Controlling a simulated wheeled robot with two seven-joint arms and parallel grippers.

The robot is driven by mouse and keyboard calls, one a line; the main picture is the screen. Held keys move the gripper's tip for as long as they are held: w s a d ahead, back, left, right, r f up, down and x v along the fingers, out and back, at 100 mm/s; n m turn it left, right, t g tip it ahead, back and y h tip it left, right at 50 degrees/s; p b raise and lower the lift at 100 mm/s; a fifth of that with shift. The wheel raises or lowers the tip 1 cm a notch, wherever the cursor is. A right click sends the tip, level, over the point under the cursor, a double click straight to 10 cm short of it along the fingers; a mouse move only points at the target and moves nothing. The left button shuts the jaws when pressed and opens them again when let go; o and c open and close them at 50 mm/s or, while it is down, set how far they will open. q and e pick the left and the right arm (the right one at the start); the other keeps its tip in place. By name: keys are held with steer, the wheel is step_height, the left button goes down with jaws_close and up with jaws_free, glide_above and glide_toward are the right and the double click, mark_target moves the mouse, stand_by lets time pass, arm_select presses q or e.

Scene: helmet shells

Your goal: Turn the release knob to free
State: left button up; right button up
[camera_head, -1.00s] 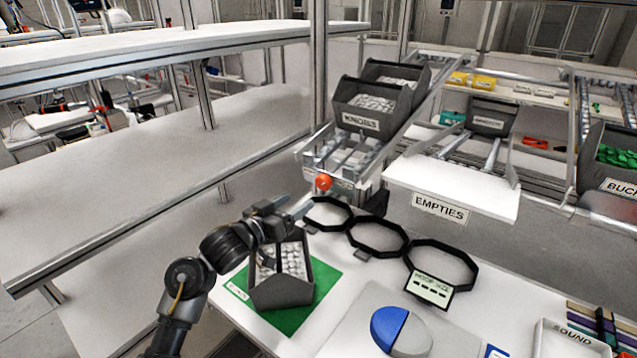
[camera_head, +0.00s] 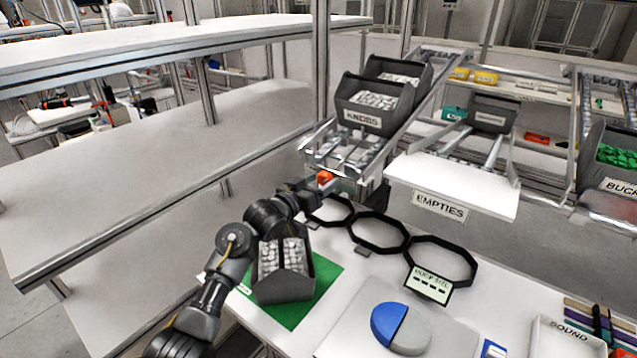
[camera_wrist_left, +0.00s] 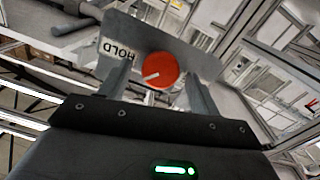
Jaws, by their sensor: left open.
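The release knob (camera_head: 324,177) is a round red-orange knob on the front of the rack under the KNOBS bin. My right gripper is not in view.
A grey bin of pale parts (camera_head: 284,285) stands on a green mat (camera_head: 325,280) below my left arm. Black octagonal rings (camera_head: 378,233) lie right of the gripper. The KNOBS bin (camera_head: 362,118) sits above, and the EMPTIES shelf (camera_head: 455,185) is to the right.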

arm_select(q)
steer(key=c, duration=1)
steer(key=shift+o, duration=0.2)
steer(key=shift+r+n+h+p, duration=0.1)
steer(key=shift+n+h+p, duration=0.2)
steer(key=shift+n+p, duration=0.4)
steer(key=shift+w+a+n+p, duration=0.1)
steer(key=shift+a+n+p, duration=0.05)
steer(key=shift+n+p, duration=0.5)
steer(key=shift+w+n+g+h+p, duration=0.1)
steer(key=shift+n+g+h+p, duration=0.6)
steer(key=shift+n, duration=0.85)
steer(key=shift+a+f+n+t+h+p, duration=0.1)
steer(key=shift+f+n+t+h+p, duration=0.2)
steer(key=shift+n, duration=0.7)
steer(key=shift+f+n+h+p, duration=0.1)
steer(key=shift+n+h+p, duration=0.25)
steer(key=shift+n, duration=0.65)
steer(key=shift+w+f+n+h, duration=0.1)
steer(key=shift+n+h, duration=0.45)
steer(key=shift+n, duration=1.85)
steer(key=shift+n+t, duration=0.3)
steer(key=shift+n, duration=0.3)
